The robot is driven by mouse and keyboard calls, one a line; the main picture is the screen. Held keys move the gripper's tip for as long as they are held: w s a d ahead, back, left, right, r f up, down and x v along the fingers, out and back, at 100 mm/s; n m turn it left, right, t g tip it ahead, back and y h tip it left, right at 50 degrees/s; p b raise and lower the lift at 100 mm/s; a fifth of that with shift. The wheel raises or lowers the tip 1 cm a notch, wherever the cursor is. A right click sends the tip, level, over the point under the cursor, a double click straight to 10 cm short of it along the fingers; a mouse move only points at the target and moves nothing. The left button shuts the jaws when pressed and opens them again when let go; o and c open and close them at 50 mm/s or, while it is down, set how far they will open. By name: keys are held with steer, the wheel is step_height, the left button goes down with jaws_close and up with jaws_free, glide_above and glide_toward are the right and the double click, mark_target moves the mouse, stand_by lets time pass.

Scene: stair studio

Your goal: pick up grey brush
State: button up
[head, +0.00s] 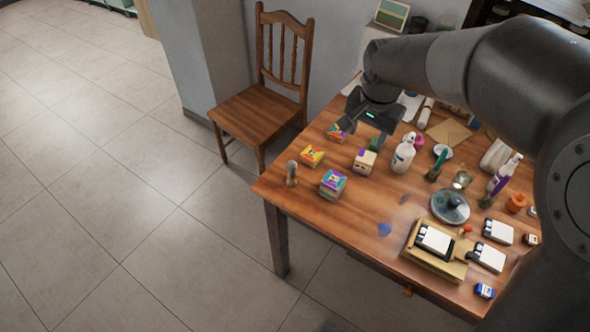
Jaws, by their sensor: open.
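A small upright greyish-brown object (291,174) stands near the left corner of the wooden table. It looks like a short brush, but it is too small to be sure that it is the grey brush. Two other brush-like things stand farther right, one with a green handle (440,159) and one with a purple handle (498,186). My gripper (362,132) is open over the back left part of the table, behind and to the right of the greyish object and apart from it. Nothing shows held in it, though its fingertips are small and dark.
The table (345,222) holds colourful boxes (333,184), a cream box (365,161), a white pump bottle (404,154), a round lidded dish (450,207) and a wooden tray (434,265). A chair (258,112) stands behind. The front left tabletop is mostly clear.

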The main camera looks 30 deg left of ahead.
glide_above(292, 171)
steer(key=shift+g+h, duration=0.3)
steer(key=shift+h, duration=0.1)
steer(key=f, duration=1.1)
steer(key=shift+w+f, duration=0.35)
steer(key=f, duration=0.5)
steer(key=shift+a+f, duration=0.2)
steer(key=shift+a, duration=0.1)
steer(key=shift+w+a+f, duration=0.1)
steer(key=shift+w+f, duration=0.1)
steer(key=shift+f, duration=1.3)
steer(key=shift+w+a+f, duration=0.1)
steer(key=shift+w+f, duration=0.1)
steer(key=shift+f, duration=1.25)
steer(key=shift+c, duration=0.4)
steer(key=c, duration=1)
steer(key=shift+o, duration=0.2)
steer(key=shift+r, duration=0.15)
